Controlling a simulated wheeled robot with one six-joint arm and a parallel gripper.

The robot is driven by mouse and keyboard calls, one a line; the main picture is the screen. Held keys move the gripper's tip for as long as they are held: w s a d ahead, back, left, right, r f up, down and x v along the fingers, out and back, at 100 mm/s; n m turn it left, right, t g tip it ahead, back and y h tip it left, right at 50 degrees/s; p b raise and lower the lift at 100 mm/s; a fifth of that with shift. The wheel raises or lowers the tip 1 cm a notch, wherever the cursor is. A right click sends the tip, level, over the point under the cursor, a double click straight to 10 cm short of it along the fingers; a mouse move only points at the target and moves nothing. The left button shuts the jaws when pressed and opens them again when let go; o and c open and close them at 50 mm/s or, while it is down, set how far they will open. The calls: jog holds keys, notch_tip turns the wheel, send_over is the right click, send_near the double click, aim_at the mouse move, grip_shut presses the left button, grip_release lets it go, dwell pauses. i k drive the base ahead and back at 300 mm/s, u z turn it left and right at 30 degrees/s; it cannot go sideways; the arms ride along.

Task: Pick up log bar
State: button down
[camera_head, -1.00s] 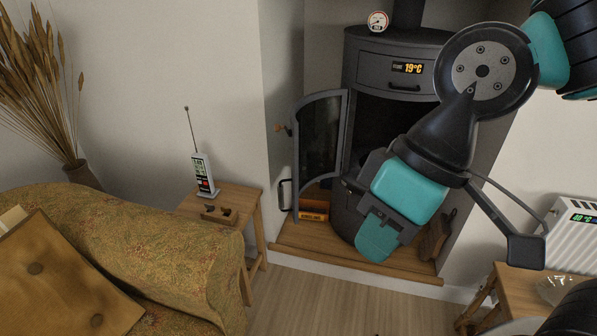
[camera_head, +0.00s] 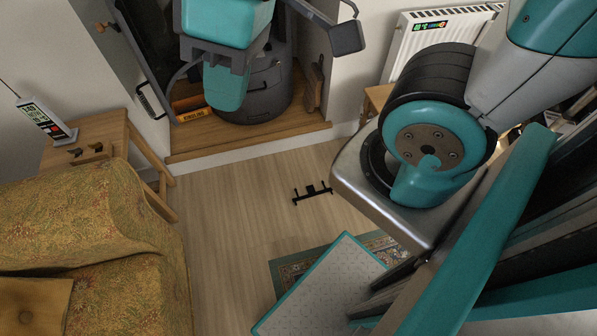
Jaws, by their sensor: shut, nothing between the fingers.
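A small black bar with short upright parts, which looks like the log bar (camera_head: 313,193), lies on the wooden floor in front of the stove alcove. My gripper (camera_head: 224,98) is at the top of the view, in front of the stove, with its teal fingers pointing down. It is shut and empty. It is above and to the left of the bar in the picture, well apart from it. Nothing hides the bar.
The stove (camera_head: 262,88) stands on a raised wooden hearth (camera_head: 240,142) beside an orange kindling box (camera_head: 190,108). A sofa (camera_head: 95,225) and side table (camera_head: 85,135) stand left, a radiator (camera_head: 425,50) at the top right. A patterned rug (camera_head: 290,270) lies near my base.

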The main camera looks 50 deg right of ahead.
aim_at(311, 189)
jog(key=z, duration=0.05)
jog(key=k, duration=1.2)
jog(key=u, duration=0.85)
jog(key=i, duration=1.3)
jog(key=z, duration=0.85)
jog(key=i, duration=0.45)
jog(key=z, duration=0.5)
